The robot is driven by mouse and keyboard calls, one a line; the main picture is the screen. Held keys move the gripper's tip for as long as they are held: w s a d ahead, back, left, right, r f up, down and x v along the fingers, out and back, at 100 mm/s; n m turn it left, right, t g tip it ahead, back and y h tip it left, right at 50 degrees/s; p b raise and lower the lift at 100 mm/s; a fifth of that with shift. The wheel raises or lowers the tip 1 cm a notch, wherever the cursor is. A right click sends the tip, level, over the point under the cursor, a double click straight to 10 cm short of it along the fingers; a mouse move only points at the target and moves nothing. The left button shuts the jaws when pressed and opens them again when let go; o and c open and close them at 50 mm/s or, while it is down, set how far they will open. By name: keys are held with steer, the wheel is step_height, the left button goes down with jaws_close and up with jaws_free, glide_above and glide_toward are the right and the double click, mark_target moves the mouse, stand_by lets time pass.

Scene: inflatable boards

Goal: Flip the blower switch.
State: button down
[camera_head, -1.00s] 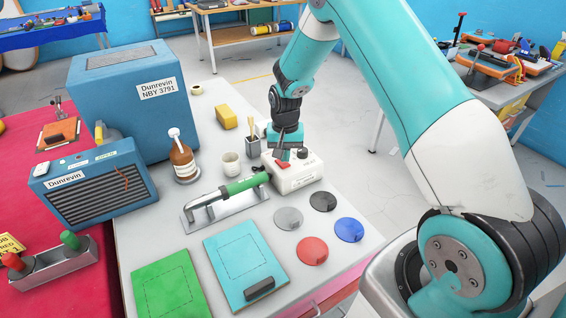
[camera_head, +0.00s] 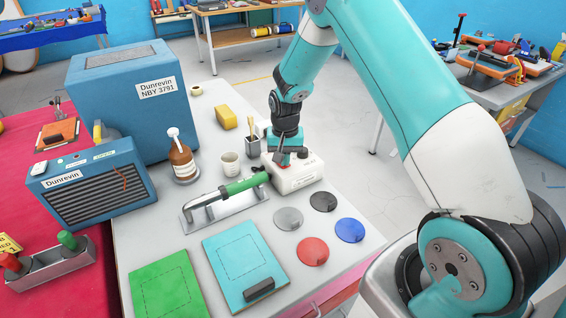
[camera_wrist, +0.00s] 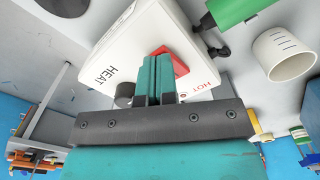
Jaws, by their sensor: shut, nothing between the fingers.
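The white blower box (camera_head: 300,181) stands on the grey bench, right of the green-handled tool (camera_head: 243,185). In the wrist view the box (camera_wrist: 137,42) carries a red rocker switch (camera_wrist: 181,64), a black knob (camera_wrist: 124,93) and the words HEAT and HOT. My gripper (camera_wrist: 158,62) is shut and empty. Its fingertips are right at the red switch and cover part of it. Whether they press on it is hard to tell. In the head view my gripper (camera_head: 282,157) points down over the box and mostly hides the switch.
A white cup (camera_head: 229,163), a brush holder (camera_head: 251,145) and a brown bottle (camera_head: 183,163) stand left of the box. Coloured discs, such as a black one (camera_head: 323,201), lie in front. A large blue case (camera_head: 125,115) stands at the back left.

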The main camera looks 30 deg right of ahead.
steer(key=shift+f, duration=0.3)
steer(key=shift+r+p, duration=2.35)
steer(key=shift+r, duration=1.2)
